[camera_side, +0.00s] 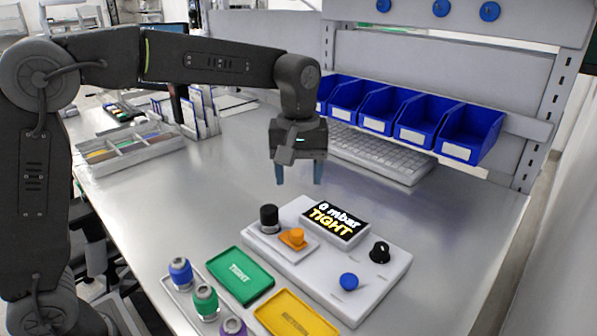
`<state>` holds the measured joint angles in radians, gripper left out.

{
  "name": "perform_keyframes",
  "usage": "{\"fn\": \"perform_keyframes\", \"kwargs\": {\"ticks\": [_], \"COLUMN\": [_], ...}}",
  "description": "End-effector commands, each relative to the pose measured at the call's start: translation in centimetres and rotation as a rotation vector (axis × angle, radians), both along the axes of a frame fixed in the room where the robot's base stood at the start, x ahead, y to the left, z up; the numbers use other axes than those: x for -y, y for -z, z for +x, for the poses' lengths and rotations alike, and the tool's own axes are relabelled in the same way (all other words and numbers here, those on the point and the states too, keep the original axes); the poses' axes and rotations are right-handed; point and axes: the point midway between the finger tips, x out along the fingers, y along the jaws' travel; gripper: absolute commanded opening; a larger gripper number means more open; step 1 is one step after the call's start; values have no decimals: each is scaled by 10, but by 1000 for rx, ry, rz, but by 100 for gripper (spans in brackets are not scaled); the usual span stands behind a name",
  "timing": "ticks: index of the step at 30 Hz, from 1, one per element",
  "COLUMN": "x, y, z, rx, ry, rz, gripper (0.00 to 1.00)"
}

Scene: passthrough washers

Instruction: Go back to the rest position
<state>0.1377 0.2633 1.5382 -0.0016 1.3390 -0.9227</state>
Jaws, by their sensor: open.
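My gripper (299,178) hangs above the bench, pointing down, with its two blue fingertips apart and nothing between them. It is behind and above the white test device (378,291), clear of it. The device's display (336,220) reads "0 mbar TIGHT". On the device are a black cylinder (269,218), an orange part (293,238), a black knob (380,251) and a blue button (349,281).
A green "TIGHT" tray (240,275) and a yellow tray (295,315) lie in front. Blue, green and purple-topped parts (205,300) stand in a holder at front left. Blue bins (420,123) and a keyboard (375,154) are behind. The bench's right side is clear.

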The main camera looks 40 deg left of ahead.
Motion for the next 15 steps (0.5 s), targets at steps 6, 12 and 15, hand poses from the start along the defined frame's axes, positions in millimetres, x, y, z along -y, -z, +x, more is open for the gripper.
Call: {"fn": "perform_keyframes", "kwargs": {"ticks": [6, 12, 15], "x": [-2, -18, -29], "y": [-3, -23, -29], "z": [-4, -46, -79], "rx": [9, 105, 176], "ry": [13, 151, 266], "rz": [-1, -3, 9], "gripper": [57, 57, 57]}}
